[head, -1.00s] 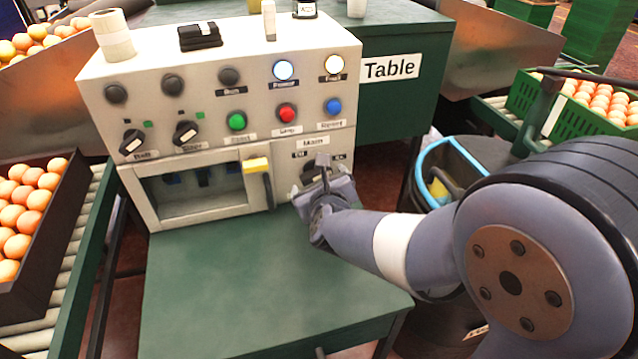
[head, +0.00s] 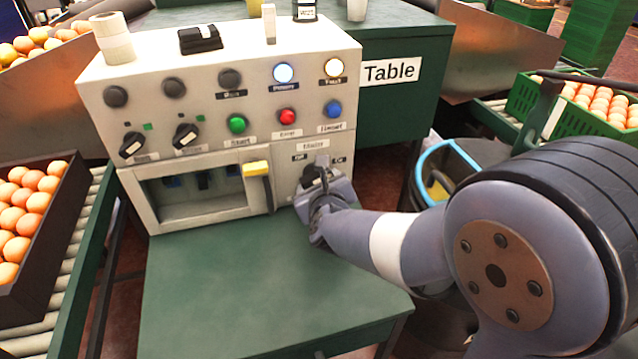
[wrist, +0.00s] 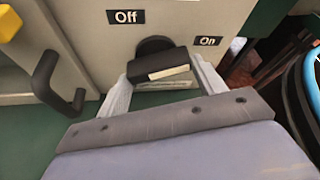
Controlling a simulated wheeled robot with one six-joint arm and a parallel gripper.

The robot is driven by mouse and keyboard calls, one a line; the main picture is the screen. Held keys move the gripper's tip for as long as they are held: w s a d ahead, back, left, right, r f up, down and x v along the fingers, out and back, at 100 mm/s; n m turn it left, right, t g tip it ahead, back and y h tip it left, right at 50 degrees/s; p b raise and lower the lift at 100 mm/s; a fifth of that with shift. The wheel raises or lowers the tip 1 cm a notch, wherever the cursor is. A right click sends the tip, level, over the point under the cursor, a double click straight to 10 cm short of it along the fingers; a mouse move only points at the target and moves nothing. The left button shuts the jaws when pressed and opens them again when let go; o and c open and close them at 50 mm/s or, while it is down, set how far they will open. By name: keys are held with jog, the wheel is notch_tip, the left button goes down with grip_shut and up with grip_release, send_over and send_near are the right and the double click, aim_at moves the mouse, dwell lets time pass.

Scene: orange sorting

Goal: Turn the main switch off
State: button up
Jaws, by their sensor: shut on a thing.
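The main switch (head: 309,176) is a black rotary knob at the lower right of the white control panel (head: 240,100). In the wrist view the knob (wrist: 158,62) sits below the "Off" label (wrist: 125,16) and left of the "On" label (wrist: 208,41). A pale mark runs along its handle, which lies roughly crosswise and slightly tilted. My gripper (wrist: 162,86) has one finger at each end of the handle and is shut on it. In the head view my gripper (head: 322,182) partly hides the switch.
A black door handle with a yellow block (head: 257,167) stands just left of the switch. Start, stop and reset buttons (head: 287,117) sit above it. Two lamps (head: 283,72) glow. The green tabletop (head: 260,285) below is clear. A blue-rimmed bin (head: 435,155) stands to the right.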

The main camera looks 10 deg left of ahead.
jog(key=shift+n, duration=0.3)
jog(key=shift+a+f+n+t+h, duration=0.1)
jog(key=shift+n+t+h, duration=0.4)
jog(key=shift+n, duration=0.5)
jog(key=n+t+h+b, duration=0.1)
jog(key=n, duration=0.1)
jog(key=shift+f+n, duration=0.1)
jog(key=shift+n, duration=0.2)
jog(key=n+t+h+b, duration=0.1)
jog(key=n+b, duration=0.2)
jog(key=shift+f+t, duration=0.1)
jog(key=shift+t, duration=0.3)
jog(key=shift+n+t+b, duration=0.5)
jog(key=shift+n+b, duration=0.5)
jog(key=shift+n, duration=0.3)
jog(key=o, duration=1)
jog(key=shift+r, duration=0.2)
